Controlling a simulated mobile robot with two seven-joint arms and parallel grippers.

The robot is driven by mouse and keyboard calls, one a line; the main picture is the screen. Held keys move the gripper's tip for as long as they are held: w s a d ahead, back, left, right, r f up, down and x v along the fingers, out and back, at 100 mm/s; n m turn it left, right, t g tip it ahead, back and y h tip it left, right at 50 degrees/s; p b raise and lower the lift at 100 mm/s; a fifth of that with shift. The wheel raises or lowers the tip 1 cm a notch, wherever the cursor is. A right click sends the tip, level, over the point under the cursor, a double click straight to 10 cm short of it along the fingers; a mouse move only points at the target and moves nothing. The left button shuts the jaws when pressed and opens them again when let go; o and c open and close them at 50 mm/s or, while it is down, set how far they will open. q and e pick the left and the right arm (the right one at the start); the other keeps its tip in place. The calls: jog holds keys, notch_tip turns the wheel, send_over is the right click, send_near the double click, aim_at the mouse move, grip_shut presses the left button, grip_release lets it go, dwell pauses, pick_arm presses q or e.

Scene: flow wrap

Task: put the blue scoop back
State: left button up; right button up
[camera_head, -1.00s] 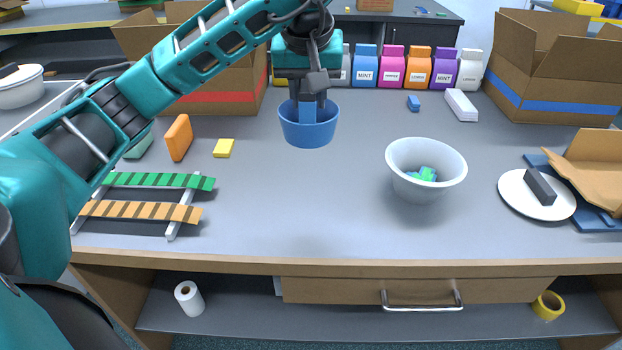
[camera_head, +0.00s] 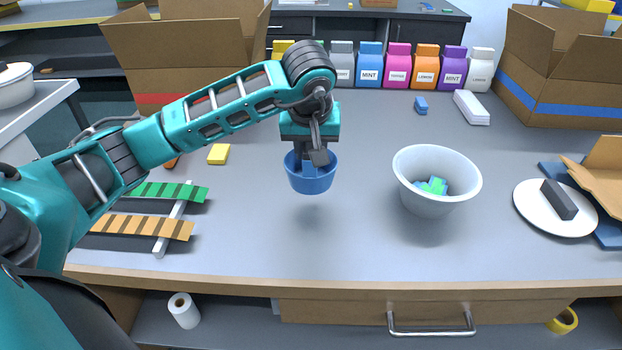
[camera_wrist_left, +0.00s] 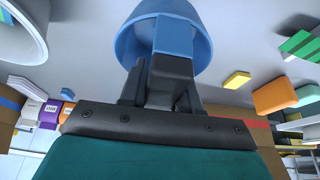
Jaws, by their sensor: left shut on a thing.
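The blue scoop (camera_head: 311,181) hangs upright below my left gripper (camera_head: 310,160), a little above the grey table. My left gripper is shut on the scoop's lighter blue handle; in the left wrist view the gripper (camera_wrist_left: 165,85) and the scoop's bowl (camera_wrist_left: 130,40) show close up. The inside of the scoop is mostly hidden by the gripper in the head view. A white bowl (camera_head: 437,196) with several small blue and green pieces stands to the scoop's right. My right gripper is not in view.
Coloured bags (camera_head: 398,66) stand in a row at the back. An open cardboard box (camera_head: 568,92) is at the right, another (camera_head: 185,60) at the back left. A white plate (camera_head: 540,222) holds a dark block. Green and orange strips (camera_head: 140,226) lie at the left. Table below the scoop is clear.

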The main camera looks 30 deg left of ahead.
aim_at(310, 144)
pick_arm(q)
notch_tip(310, 144, down, 3)
notch_tip(310, 144, down, 4)
jog(key=shift+f, duration=0.1)
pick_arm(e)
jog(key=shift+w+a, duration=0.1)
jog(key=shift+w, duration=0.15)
pick_arm(q)
jog(key=shift+f+b, duration=0.1)
jog(key=shift+b, duration=0.25)
jog(key=o, duration=1.1)
jog(key=shift+c, duration=0.2)
jog(key=shift+r, duration=0.45)
jog(key=p+v, duration=0.1)
jog(key=v, duration=0.9)
jog(key=shift+s+d+r, duration=0.1)
jog(key=shift+d+r, duration=0.05)
jog(key=shift+r, duration=0.1)
jog(key=shift+s+r, duration=0.2)
jog(key=shift+r, duration=0.2)
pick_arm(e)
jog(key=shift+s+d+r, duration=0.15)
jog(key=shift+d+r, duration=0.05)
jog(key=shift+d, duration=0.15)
